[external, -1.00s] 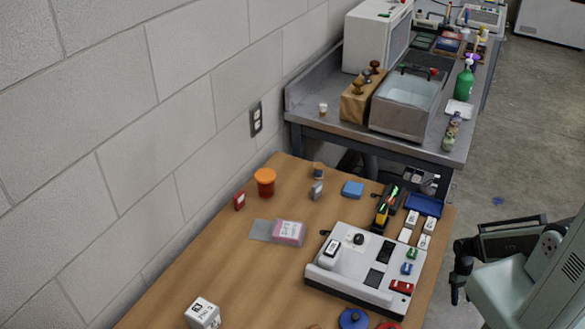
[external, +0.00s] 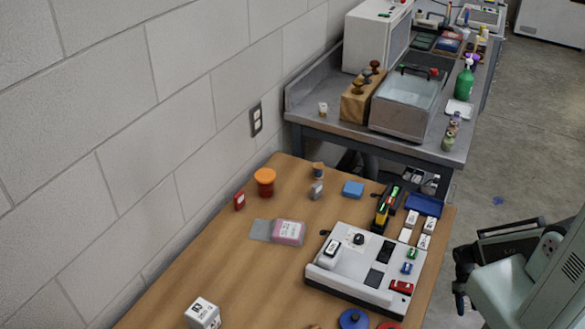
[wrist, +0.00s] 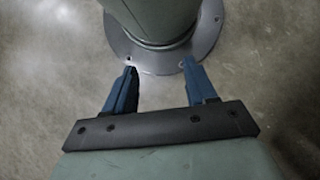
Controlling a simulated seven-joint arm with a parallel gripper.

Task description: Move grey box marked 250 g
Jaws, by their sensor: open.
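My gripper (wrist: 160,67) is open and empty, its two blue fingers apart over the floor and my round base plate in the wrist view. In the external view it is at the right, off the table's right edge and away from all objects. No 250 g mark is readable. A small grey block (external: 316,190) stands near the back of the wooden table. A pale box with a label (external: 330,252) sits on the left of the white slotted tray (external: 345,282). A white box with black print (external: 203,313) stands at the front left.
The wooden table (external: 215,270) has free room at left and centre. An orange-lidded jar (external: 265,182), a red box (external: 239,201), a pink labelled packet (external: 288,233), a blue block (external: 353,189) and a blue tray (external: 424,204) stand around. A grey bench (external: 345,133) lies behind.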

